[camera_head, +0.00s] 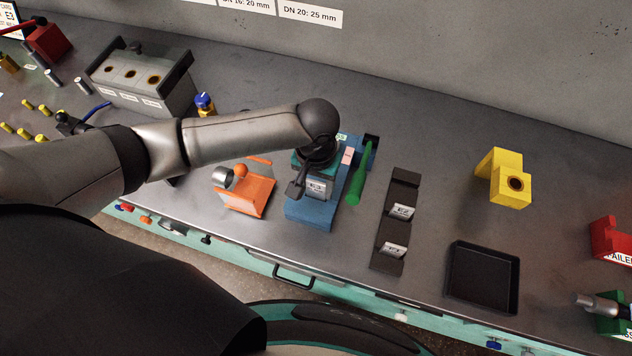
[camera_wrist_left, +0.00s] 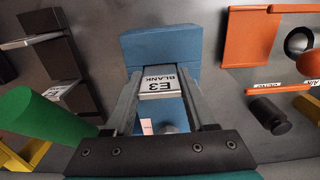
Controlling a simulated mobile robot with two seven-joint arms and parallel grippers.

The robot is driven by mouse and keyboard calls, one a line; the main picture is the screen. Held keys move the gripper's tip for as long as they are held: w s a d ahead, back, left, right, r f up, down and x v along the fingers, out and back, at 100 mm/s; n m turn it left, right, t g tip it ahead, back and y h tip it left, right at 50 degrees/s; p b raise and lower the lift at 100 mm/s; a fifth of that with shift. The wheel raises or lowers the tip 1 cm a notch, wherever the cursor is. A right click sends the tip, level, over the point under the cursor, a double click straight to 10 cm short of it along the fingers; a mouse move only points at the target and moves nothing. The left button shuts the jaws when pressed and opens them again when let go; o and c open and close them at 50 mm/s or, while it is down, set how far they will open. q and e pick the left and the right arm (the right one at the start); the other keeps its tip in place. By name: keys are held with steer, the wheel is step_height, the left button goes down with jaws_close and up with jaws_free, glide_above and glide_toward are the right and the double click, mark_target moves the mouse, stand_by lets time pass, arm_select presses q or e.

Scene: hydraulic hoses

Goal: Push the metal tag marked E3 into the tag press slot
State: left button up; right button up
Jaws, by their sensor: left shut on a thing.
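My left gripper (camera_head: 308,189) is shut on the metal tag E3 (camera_head: 317,187) and holds it over the blue tag press (camera_head: 308,213). In the left wrist view the tag (camera_wrist_left: 158,82), reading "E3 BLANK", sits between the two fingers (camera_wrist_left: 160,98), close to the blue press block (camera_wrist_left: 162,44). The slot itself is hidden by the tag and gripper, so I cannot tell whether the tag touches it. The press's green lever (camera_head: 360,178) stands at its right side. My right gripper is not in view.
A dark rack (camera_head: 386,230) with tags E2 (camera_head: 402,212) and E1 (camera_head: 394,249) is right of the press. An orange fixture (camera_head: 245,203) stands close on the left. A black tray (camera_head: 483,277) and yellow block (camera_head: 504,178) lie farther right, with clear bench between.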

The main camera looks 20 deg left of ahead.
mark_target(316, 182)
arm_select(q)
steer(key=shift+f+b, duration=0.4)
steer(key=shift+f, duration=0.7)
steer(key=o, duration=1.4)
step_height(316, 182, up, 15)
steer(key=shift+r+p, duration=0.15)
steer(key=shift+p, duration=0.85)
